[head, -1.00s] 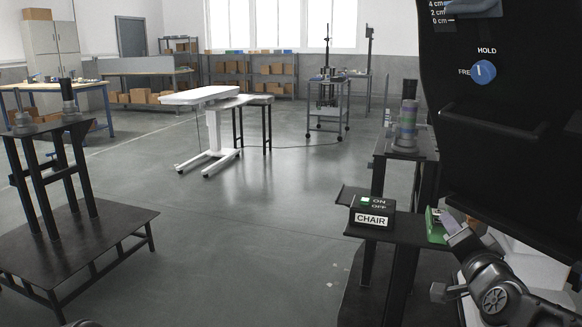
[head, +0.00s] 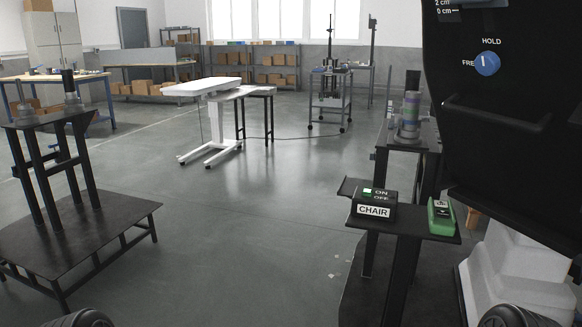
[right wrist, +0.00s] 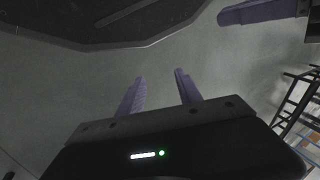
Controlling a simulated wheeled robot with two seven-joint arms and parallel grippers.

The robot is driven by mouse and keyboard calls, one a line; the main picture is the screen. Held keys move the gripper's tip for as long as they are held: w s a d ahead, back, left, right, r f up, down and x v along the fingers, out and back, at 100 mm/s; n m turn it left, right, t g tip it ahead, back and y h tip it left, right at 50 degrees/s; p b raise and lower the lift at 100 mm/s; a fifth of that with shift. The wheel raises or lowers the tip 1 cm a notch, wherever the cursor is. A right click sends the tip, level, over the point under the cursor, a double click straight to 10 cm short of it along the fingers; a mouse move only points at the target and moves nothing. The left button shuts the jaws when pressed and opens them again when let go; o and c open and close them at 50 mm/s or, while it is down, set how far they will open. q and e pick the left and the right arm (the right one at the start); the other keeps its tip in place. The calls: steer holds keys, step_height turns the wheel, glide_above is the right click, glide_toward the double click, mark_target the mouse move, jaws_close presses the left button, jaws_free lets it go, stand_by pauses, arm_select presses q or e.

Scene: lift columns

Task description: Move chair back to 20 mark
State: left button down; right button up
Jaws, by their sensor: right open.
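A large black chair back panel (head: 520,120) fills the upper right of the head view. It bears a cm scale (head: 447,8), cut off at the top, a blue knob (head: 487,63) marked FREE and HOLD, and a bar handle (head: 510,125). A 20 mark is not visible. A box labelled CHAIR (head: 374,204) has an ON/OFF switch with a green light beside ON. My right gripper (right wrist: 160,80) is open and empty in the right wrist view, with grey floor behind its purple fingers. My left gripper is not identifiable in any view.
A green device (head: 441,216) lies beside the CHAIR box on a black shelf. White blocky shapes (head: 520,270) stand below the panel. A black stand (head: 75,240) is at left. A white wheeled table (head: 205,88) stands farther back. The middle floor is clear.

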steer(key=s+a+f+g, duration=0.1)
steer(key=s+f, duration=0.1)
steer(key=s, duration=0.2)
step_height(320, 180, up, 23)
steer(key=p, duration=2.2)
steer(key=shift+w+a, duration=0.15)
steer(key=shift+w, duration=0.15)
